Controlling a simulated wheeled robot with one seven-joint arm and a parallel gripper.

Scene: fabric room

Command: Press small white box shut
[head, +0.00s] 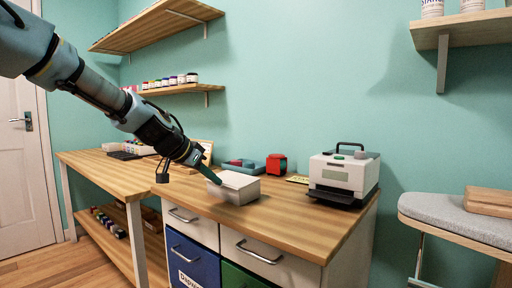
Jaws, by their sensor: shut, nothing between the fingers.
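The small white box (236,190) sits on the wooden worktop near its front edge. Its pale lid lies over the top and looks nearly level; I cannot tell whether it is fully closed. My gripper (217,182) reaches down from the upper left, shut and empty. Its fingertips are at the box's left upper edge, touching or very close to the lid. The gripper hides part of the box's left end.
A white and black machine (343,175) stands right of the box. A red object (277,164) and a teal tray (243,167) are behind it. The wooden worktop (280,215) is clear in front and to the right. A grey ironing board (450,219) stands at the far right.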

